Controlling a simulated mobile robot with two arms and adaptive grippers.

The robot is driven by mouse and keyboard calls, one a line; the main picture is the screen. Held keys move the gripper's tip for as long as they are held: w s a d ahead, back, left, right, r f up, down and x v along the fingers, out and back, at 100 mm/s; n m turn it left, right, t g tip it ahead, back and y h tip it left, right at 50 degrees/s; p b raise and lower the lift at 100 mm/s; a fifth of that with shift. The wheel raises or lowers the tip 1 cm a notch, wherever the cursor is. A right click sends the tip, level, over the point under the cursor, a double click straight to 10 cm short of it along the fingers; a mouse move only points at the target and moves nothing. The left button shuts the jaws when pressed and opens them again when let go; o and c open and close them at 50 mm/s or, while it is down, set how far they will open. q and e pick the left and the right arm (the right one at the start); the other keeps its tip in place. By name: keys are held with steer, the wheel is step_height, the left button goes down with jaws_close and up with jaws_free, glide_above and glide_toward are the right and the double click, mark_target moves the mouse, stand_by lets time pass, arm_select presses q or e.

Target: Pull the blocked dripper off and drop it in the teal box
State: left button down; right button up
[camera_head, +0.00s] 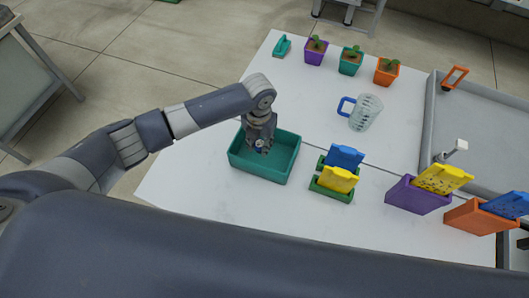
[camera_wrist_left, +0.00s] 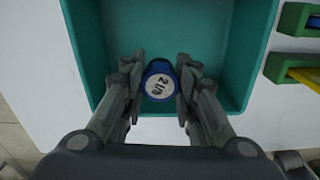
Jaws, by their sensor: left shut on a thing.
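The teal box (camera_head: 262,175) stands on the white table, open at the top. My left gripper (camera_head: 261,146) points down over the box. In the left wrist view the gripper (camera_wrist_left: 160,85) is shut on a small blue dripper (camera_wrist_left: 160,99). The dripper has a white round face with dark lettering that looks like "2 l/h". The teal box also shows in the left wrist view (camera_wrist_left: 255,45), below the dripper, and the part of its floor in view looks empty. My right gripper is not in view.
Right of the box stand a green holder (camera_head: 330,190) with blue and yellow cards, a purple holder (camera_head: 415,195) and an orange holder (camera_head: 477,217). Behind are a measuring jug (camera_head: 366,112), potted seedlings (camera_head: 350,62) and a grey tray (camera_head: 480,120). The white table (camera_head: 300,118) is clear behind the box.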

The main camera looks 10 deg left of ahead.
arm_select(q)
steer(key=c, duration=1.2)
jaws_free()
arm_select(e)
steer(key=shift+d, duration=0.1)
arm_select(q)
steer(key=shift+r, duration=0.15)
step_height(320, 180, up, 12)
steer(key=shift+f, duration=0.1)
